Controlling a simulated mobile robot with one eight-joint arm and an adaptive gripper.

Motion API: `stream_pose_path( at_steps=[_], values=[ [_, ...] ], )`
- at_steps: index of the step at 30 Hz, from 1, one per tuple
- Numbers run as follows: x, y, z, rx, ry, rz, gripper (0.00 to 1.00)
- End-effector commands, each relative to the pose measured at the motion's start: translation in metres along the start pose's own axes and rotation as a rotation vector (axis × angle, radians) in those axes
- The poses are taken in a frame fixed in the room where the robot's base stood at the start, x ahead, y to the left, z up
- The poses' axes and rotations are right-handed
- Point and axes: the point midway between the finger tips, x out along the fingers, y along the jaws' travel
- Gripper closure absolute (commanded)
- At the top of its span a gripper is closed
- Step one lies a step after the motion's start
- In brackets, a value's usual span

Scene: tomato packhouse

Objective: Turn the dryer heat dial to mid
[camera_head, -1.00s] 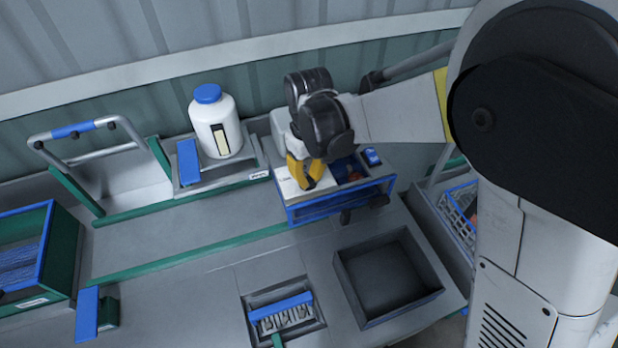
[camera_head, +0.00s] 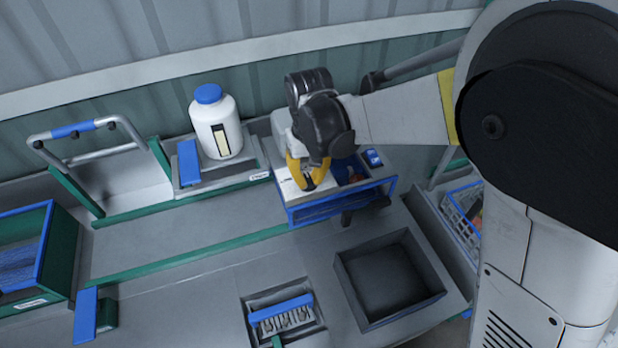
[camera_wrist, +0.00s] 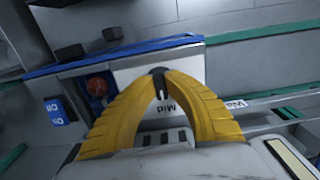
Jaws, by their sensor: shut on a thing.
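The dryer (camera_head: 300,216) is a blue-framed box with a white top panel on the bench, below my gripper in the head view. My gripper (camera_head: 308,187) points down at this panel with its yellow fingers. In the wrist view, my gripper (camera_wrist: 160,76) has its fingertips closed together on the small dark heat dial (camera_wrist: 158,72). The word "Mid" (camera_wrist: 167,107) shows upside down on the white panel between the fingers. Other dial marks are hidden by the fingers. I cannot tell exactly where the dial points.
A white bottle with a blue cap (camera_head: 216,122) stands left of the dryer. A brush (camera_head: 281,314) lies in a holder in front, beside an empty grey tray (camera_head: 343,290). A blue-edged crate (camera_head: 462,212) is to the right. The bench left of the dryer is mostly clear.

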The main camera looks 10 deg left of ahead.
Motion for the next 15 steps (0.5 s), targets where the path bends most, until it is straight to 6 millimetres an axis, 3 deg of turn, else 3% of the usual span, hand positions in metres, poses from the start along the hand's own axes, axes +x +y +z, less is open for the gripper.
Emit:
stream_pose_path(
  at_steps=[2,3,5,15],
  values=[
    [0.0003,0.0,0.0003,0.0,-0.001,0.0,1.0],
    [0.0003,0.0,0.0003,-0.001,-0.001,0.0,0.84],
    [0.0003,0.0,0.0003,-0.001,-0.001,0.0,0.66],
    [-0.002,0.0,0.0001,-0.001,0.0,0.0,0.64]
  ],
)
